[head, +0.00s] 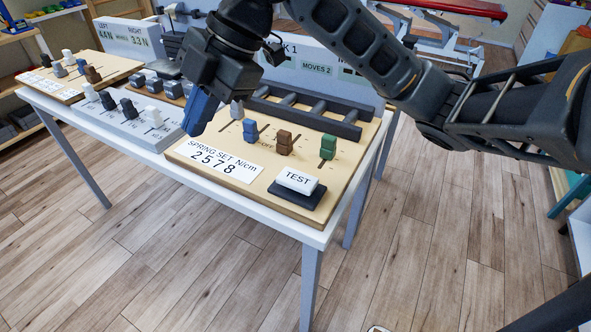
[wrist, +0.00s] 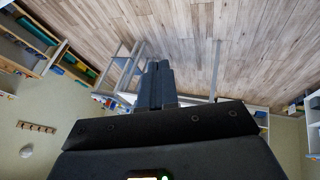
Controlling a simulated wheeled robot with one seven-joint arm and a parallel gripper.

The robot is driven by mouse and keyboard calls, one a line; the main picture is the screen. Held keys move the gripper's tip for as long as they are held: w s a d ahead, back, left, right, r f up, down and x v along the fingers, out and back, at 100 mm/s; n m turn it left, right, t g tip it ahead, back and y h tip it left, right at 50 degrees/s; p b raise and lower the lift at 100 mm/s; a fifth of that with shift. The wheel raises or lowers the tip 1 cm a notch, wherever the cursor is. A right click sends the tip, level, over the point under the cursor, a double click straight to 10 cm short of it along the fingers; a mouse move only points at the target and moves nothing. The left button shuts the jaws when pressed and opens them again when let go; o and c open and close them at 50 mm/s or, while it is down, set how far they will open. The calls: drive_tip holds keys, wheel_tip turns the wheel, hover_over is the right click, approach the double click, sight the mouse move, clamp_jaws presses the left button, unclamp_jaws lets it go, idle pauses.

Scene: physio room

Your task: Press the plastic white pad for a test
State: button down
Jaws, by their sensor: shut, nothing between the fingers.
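The white pad (head: 297,180) is marked TEST and sits on a dark base at the front right corner of a wooden board (head: 232,184). My gripper (head: 196,128) is shut and empty, with its blue fingers pointing down over the board's left edge. It is to the left of the pad and apart from it. In the wrist view the shut fingers (wrist: 157,82) show against the floor and table legs, and the pad is not seen there. The board carries a label (head: 216,160) reading SPRING SET N/cm 2578.
Grey, blue, brown and green sliders (head: 328,147) stand in slots behind the pad, with a dark rack (head: 310,112) behind them. A sign reads MOVES 2 (head: 316,69). My arm crosses above the table's right side.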

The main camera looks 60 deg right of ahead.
sight(297, 179)
drive_tip(key=s+d+f+g+h, duration=0.1)
drive_tip(key=s+d+g+h, duration=0.1)
drive_tip(key=s+d, duration=0.2)
drive_tip(key=s+d+f+g+h, duration=0.1)
drive_tip(key=s+d, duration=0.3)
drive_tip(key=d, duration=0.5)
drive_tip(key=shift+s+n+g+h+b, duration=0.25)
drive_tip(key=shift+n+g+h+b, duration=0.1)
drive_tip(key=shift+g+h, duration=0.4)
wheel_tip(297, 179, down, 14)
drive_tip(key=shift+a+b, duration=0.1)
drive_tip(key=shift+b, duration=0.2)
